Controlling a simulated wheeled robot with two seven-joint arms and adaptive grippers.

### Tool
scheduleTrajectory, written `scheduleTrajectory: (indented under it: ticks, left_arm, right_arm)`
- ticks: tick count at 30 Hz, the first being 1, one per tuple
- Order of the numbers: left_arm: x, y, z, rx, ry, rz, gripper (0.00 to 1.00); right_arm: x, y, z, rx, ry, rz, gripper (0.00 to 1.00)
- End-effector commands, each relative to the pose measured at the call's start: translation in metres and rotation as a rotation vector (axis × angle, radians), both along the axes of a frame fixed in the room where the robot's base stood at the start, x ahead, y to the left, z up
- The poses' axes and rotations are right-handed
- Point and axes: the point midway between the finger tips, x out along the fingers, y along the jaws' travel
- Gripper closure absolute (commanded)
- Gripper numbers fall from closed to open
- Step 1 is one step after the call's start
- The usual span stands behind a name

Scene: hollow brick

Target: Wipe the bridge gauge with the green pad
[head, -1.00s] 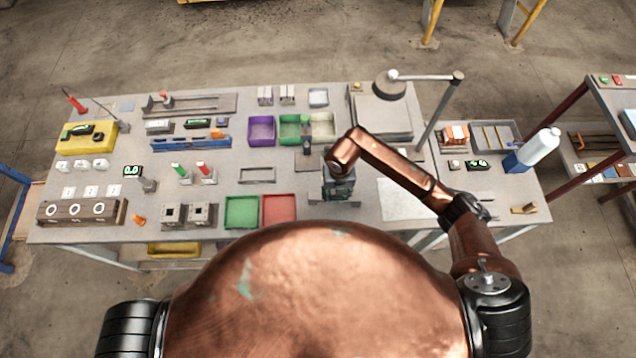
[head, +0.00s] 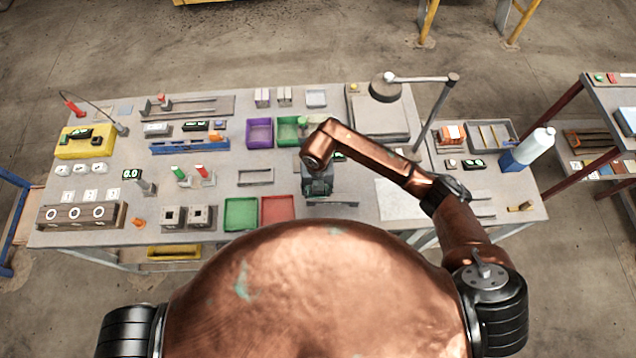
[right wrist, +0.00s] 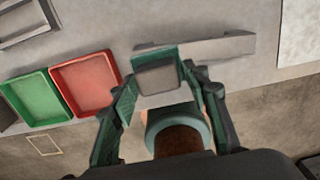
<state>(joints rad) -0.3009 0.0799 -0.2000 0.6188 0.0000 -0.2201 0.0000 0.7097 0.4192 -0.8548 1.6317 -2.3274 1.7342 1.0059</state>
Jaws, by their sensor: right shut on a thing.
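My right gripper (head: 318,186) is low over the front middle of the table, right of the red tray. In the right wrist view its green-lined fingers (right wrist: 160,85) are shut on a small block with a green edge and a grey face, which I take for the green pad (right wrist: 155,53). A long grey bar, which I take for the bridge gauge (right wrist: 222,46), lies at the table's front edge just beyond the fingertips. It shows partly in the head view (head: 340,199), half hidden by the gripper. Whether pad and bar touch, I cannot tell. My left gripper is out of view.
A red tray (head: 278,209) and a green tray (head: 241,213) stand left of the gripper. A grey frame (head: 256,177) lies behind them. A lamp-like stand (head: 432,110) rises at the back right. A white sheet (head: 397,195) lies flat to the right.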

Motion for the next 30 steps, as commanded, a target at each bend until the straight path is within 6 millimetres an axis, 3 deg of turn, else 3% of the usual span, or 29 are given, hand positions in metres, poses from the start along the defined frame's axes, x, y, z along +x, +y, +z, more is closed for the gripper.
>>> scheduleTrajectory:
  ticks: [13, 30]
  left_arm:
    - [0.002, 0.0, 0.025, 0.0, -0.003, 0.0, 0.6]
    - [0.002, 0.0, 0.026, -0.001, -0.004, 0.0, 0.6]
  right_arm:
    - [0.001, 0.003, 0.041, 0.0, -0.001, 0.009, 0.8]
    - [0.0, 0.004, 0.043, 0.0, 0.0, 0.009, 0.8]
